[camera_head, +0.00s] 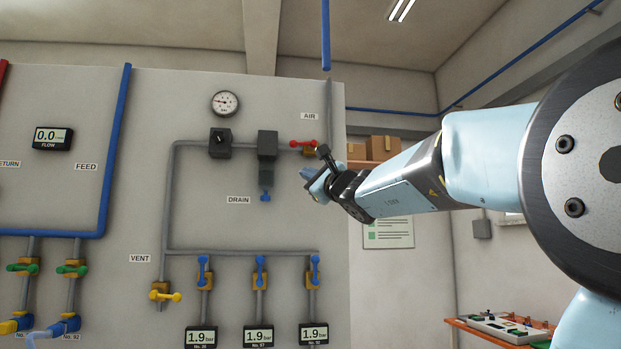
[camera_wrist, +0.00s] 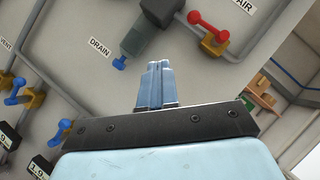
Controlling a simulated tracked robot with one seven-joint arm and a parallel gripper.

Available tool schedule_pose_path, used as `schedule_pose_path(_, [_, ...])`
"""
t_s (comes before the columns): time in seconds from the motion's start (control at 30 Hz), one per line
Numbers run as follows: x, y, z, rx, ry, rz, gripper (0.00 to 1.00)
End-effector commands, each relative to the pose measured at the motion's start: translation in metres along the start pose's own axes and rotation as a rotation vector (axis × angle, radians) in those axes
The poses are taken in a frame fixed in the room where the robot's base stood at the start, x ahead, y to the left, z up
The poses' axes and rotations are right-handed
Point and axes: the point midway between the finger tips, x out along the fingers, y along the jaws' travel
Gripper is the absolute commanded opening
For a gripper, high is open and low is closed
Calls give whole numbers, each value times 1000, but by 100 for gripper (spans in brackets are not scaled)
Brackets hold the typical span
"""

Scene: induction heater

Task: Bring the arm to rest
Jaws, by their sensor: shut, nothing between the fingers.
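My light-blue arm reaches in from the right in the head view, stretched out toward the grey panel. My gripper (camera_head: 310,180) is in front of the panel's right part, below the red AIR valve (camera_head: 303,144) and to the right of the DRAIN label. In the wrist view my gripper (camera_wrist: 156,68) shows its two light-blue fingers pressed together, with nothing between them. The wrist view also shows the red valve handle (camera_wrist: 207,26) to the upper right of the fingers, apart from them. The arm hides part of the wall behind it.
The grey panel (camera_head: 110,150) carries pipes, a round gauge (camera_head: 225,103), a blue drain fitting (camera_head: 265,197), a yellow vent valve (camera_head: 165,295) and several blue-handled valves (camera_head: 260,272) above pressure displays. An orange table (camera_head: 490,334) stands at the lower right. Cardboard boxes (camera_head: 384,148) sit behind the arm.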

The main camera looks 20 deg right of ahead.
Motion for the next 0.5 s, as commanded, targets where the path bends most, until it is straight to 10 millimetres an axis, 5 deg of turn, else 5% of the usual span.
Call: schedule_pose_path(0.5, [-13,4,1,-1,1,0,0])
